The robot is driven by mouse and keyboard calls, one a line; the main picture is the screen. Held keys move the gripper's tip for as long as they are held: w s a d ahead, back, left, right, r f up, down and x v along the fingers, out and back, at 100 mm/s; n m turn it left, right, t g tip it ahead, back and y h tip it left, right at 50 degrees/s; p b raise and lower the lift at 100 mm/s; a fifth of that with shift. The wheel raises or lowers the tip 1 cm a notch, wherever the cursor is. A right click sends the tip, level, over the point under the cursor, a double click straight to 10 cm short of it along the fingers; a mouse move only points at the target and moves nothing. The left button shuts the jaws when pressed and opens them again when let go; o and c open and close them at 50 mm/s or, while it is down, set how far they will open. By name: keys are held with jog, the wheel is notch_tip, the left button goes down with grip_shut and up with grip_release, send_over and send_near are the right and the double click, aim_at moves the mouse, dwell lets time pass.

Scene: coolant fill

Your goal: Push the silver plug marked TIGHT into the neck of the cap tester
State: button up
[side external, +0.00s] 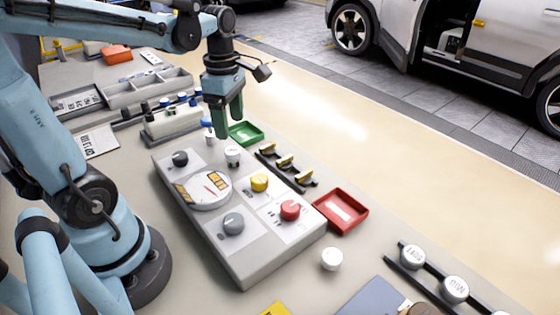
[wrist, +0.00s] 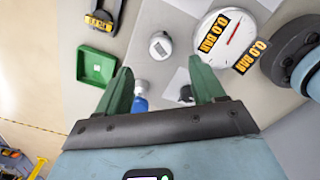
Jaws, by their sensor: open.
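The cap tester (side external: 275,245) is a grey panel with a round gauge (side external: 207,190) and several knobs. A silver, round-topped piece (side external: 233,155) stands on its far part; it also shows in the wrist view (wrist: 160,46), with a dark mark too small to read. I cannot tell whether it is the TIGHT plug, or how deep it sits in a neck. A loose pale cap (side external: 331,259) lies on the bench beside the tester, its marking unreadable. My gripper (side external: 229,124) is open and empty above the tester's far end; its green fingers (wrist: 160,68) point toward the silver piece.
A dark rack (side external: 400,272) holds silver plugs marked SOFT (side external: 412,257) and MID (side external: 455,289). A green tray (side external: 245,133), a red tray (side external: 341,210) and a dark rack of yellow-topped pieces (side external: 286,165) line the tester's right side. A blue-topped piece (wrist: 140,88) shows between my fingers, below them.

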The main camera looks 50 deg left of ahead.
aim_at(232, 150)
jog(key=shift+r, duration=1.75)
jog(key=shift+f, duration=0.2)
jog(key=c, duration=0.4)
notch_tip(232, 150, down, 2)
jog(key=n, duration=0.3)
jog(key=shift+a+f+n, duration=0.1)
jog(key=shift+f+n, duration=0.1)
jog(key=shift+n, duration=0.1)
grip_shut()
jog(key=shift+f, duration=3)
